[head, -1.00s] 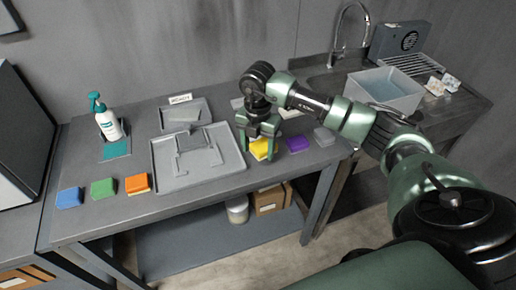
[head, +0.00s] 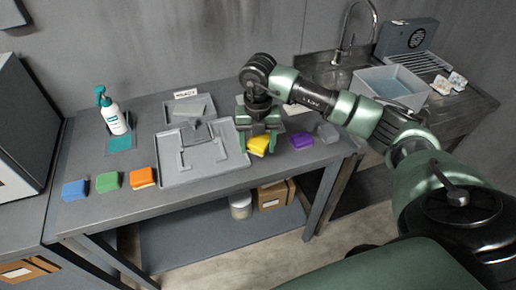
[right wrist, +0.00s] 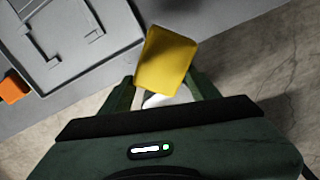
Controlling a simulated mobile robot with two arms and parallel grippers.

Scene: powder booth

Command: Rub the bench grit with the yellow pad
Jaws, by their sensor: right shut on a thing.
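My right gripper (head: 258,142) is shut on the yellow pad (head: 258,146), near the bench's front edge, just right of the grey tray. In the right wrist view the yellow pad (right wrist: 167,62) sits between the fingertips, with the bench edge and floor behind it. I cannot tell whether the pad touches the bench (head: 120,206). No grit shows clearly on the bench top; some of the top is hidden by the gripper and arm. My left gripper is not in view.
The grey tray (head: 172,178) is close left of the pad. A purple pad (head: 301,141) and a grey pad (head: 328,133) lie to the right. Orange (head: 142,177), green (head: 108,182) and blue (head: 75,190) pads lie at left. A spray bottle (head: 112,116) stands behind them.

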